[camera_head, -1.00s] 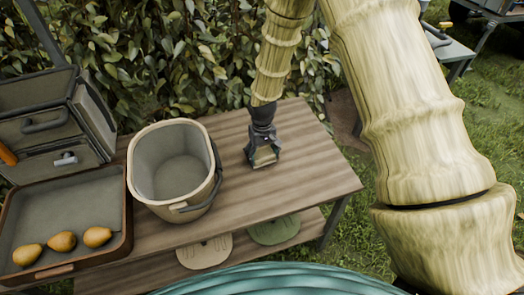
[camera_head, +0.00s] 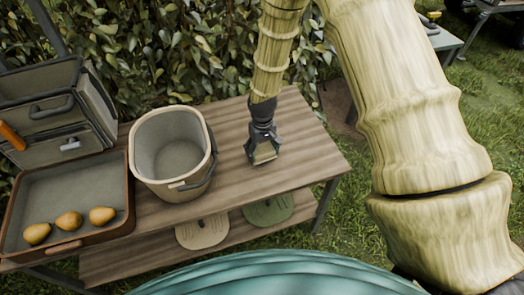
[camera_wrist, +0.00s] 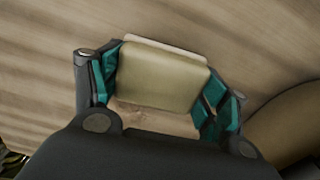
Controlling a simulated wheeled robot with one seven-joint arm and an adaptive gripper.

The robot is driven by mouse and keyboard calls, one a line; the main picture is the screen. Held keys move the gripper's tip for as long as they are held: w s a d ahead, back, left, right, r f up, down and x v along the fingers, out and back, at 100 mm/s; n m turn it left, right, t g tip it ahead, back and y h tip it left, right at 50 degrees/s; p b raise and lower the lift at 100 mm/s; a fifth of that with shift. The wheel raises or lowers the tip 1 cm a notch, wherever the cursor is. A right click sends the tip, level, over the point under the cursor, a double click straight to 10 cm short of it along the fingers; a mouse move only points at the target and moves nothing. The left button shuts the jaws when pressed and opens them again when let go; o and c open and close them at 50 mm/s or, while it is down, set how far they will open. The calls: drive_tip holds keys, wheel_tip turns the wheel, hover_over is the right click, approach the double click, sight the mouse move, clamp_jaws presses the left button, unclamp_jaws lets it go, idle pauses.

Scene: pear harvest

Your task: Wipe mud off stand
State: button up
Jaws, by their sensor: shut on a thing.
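The stand is a slatted wooden table (camera_head: 225,130), which also fills the background of the wrist view (camera_wrist: 50,60). My gripper (camera_head: 264,150) points down over the right part of its top. In the wrist view, my gripper (camera_wrist: 158,92) is shut on a tan block-like sponge (camera_wrist: 160,75), held between its two teal-lined fingers. The sponge is close to the tabletop; I cannot tell if it touches. A brownish patch (camera_wrist: 150,118) shows beside the sponge's near edge; whether it is mud is unclear. No clear mud shows in the head view.
A beige bucket (camera_head: 138,165) stands left of my gripper. Farther left are a brown-rimmed tray (camera_head: 128,215) with three pears (camera_head: 69,221) and a grey case (camera_head: 50,112). A lower shelf (camera_head: 130,262) holds two round boards. A leafy hedge borders the back.

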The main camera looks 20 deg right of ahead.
sight(263, 149)
drive_tip(key=shift+r+p, duration=2.05)
drive_tip(key=shift+r, duration=0.9)
